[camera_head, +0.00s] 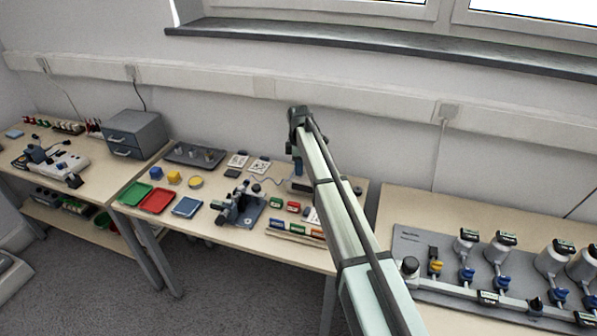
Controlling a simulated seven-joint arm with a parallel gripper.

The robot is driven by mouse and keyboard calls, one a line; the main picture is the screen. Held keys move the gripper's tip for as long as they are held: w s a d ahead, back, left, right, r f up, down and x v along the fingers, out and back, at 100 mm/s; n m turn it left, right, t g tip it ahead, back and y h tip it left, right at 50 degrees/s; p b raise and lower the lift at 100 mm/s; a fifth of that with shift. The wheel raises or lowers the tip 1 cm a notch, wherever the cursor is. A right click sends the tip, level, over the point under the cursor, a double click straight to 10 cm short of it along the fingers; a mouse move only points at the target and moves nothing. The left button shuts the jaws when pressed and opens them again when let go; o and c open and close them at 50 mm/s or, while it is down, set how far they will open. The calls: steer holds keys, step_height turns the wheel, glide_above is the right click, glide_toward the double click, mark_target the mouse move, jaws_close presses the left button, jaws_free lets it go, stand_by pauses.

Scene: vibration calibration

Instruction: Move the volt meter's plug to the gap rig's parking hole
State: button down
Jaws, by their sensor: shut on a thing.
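My arm (345,222) reaches from the bottom right up to a dark joint above the middle table. A dark blue instrument with a base plate (240,208), possibly the gap rig, stands near the middle table's front edge. The parking hole is too small to make out.
Green (135,194) and red (157,201) trays and a blue tray (187,207) lie at the front left of the middle table. Small red and green blocks (284,204) lie beside the arm. A plate with several cylinders (480,268) fills the right table.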

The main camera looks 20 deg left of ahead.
steer(key=shift+r, duration=0.9)
stand_by(1.0)
steer(key=shift+r, duration=1.6)
steer(key=shift+s+a+f+m, duration=0.45)
steer(key=shift+s+a+m, duration=0.45)
steer(key=shift+s, duration=1)
steer(key=shift+s+a+f+m, duration=0.5)
steer(key=shift+s+a+m, duration=0.45)
steer(key=shift+s, duration=0.9)
steer(key=shift+s+a+f+m, duration=0.45)
steer(key=shift+s+a+m, duration=0.45)
steer(key=shift+s, duration=1)
steer(key=s+a+f+m, duration=0.1)
steer(key=s+m, duration=0.1)
steer(key=s, duration=0.1)
steer(key=s+a+f+m, duration=0.1)
steer(key=s+a+m, duration=0.1)
steer(key=s, duration=0.2)
steer(key=s+a+m, duration=0.1)
steer(key=s+m, duration=0.1)
steer(key=s, duration=0.2)
steer(key=shift+s+a+f, duration=0.2)
steer(key=shift+a+f, duration=0.2)
steer(key=shift+s+a+f+m, duration=0.1)
steer(key=shift+s+f+m, duration=0.1)
steer(key=shift+m, duration=0.05)
steer(key=shift+w+f, duration=0.1)
steer(key=shift+f, duration=1.4)
steer(key=shift+f, duration=0.5)
